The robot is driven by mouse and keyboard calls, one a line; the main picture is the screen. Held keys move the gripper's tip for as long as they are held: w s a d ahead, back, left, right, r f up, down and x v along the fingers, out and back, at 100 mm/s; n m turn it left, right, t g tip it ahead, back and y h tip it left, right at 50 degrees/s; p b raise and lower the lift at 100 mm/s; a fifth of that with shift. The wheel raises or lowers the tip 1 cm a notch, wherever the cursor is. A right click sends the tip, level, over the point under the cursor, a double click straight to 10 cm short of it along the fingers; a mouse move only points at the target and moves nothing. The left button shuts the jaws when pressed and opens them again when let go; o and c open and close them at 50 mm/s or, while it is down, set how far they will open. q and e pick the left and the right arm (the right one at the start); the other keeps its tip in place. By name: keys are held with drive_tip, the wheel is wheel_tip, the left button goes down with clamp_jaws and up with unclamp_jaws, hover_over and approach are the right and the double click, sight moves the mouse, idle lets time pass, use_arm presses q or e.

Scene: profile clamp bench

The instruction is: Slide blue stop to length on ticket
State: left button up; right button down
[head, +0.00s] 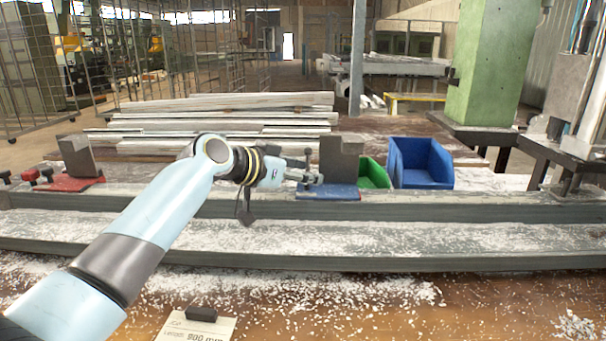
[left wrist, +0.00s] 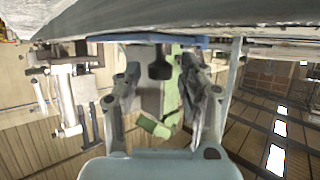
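The blue stop is a grey block (head: 341,158) on a blue base (head: 334,192), on the bench rail right of centre. My left gripper (head: 312,172) reaches it from the left. In the left wrist view its fingers (left wrist: 162,92) stand apart, with a dark knob (left wrist: 160,68) in the gap and the blue base (left wrist: 140,38) beyond. I cannot tell whether a finger touches the stop. The ticket (head: 205,328) at the bottom edge seems to read "900 mm"; a dark clip partly covers it. My right gripper is not in view.
A red-based stop (head: 76,160) stands at the rail's left end. Long profiles (head: 215,115) lie stacked behind. White chips cover the bench. The rail right of the stop looks clear.

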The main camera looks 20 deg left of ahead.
use_arm(q)
clamp_jaws()
drive_tip(key=a, duration=0.3)
drive_tip(key=s+a+b, duration=0.1)
drive_tip(key=a, duration=0.2)
drive_tip(key=s+a+b, duration=0.1)
drive_tip(key=a, duration=0.2)
drive_tip(key=shift+s+f, duration=0.1)
drive_tip(key=shift+s, duration=0.15)
drive_tip(key=shift+s+a, duration=0.15)
drive_tip(key=shift+a, duration=0.25)
